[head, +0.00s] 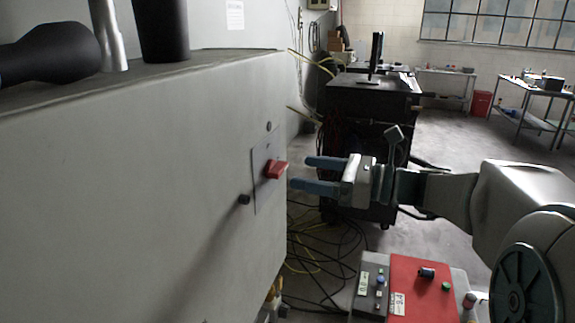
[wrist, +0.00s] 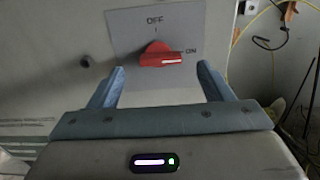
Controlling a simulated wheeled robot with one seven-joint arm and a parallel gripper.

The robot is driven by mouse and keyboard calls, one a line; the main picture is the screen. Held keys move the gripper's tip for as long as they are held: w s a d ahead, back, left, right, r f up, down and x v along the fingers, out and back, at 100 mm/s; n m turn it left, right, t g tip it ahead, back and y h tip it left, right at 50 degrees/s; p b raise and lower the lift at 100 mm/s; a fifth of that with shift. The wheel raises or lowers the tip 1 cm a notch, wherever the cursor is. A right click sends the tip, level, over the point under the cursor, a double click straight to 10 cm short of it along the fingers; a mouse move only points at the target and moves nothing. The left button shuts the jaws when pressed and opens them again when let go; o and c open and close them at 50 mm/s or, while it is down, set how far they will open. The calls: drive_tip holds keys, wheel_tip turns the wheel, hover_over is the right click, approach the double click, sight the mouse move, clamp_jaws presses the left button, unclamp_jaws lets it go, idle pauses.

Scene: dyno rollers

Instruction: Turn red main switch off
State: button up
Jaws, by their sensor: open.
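The red main switch (head: 276,170) is a rotary knob on a grey plate (head: 262,190) on the side of a large grey cabinet. In the wrist view the red switch (wrist: 160,54) lies sideways, its white mark pointing right at ON; OFF is printed above it. My gripper (head: 308,174) is open, its blue fingers pointing left toward the switch, a short gap to the right of it. In the wrist view my gripper (wrist: 160,78) has one finger to each side and below the switch, with nothing between them.
The grey cabinet (head: 140,180) fills the left. A red and grey control box (head: 420,285) stands below my arm. Cables (head: 325,245) lie on the floor. A dark cart with a monitor (head: 372,85) stands behind. Small black knobs sit near the switch plate.

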sight(284, 169)
drive_tip(key=x, duration=0.5)
drive_tip(key=c, duration=1)
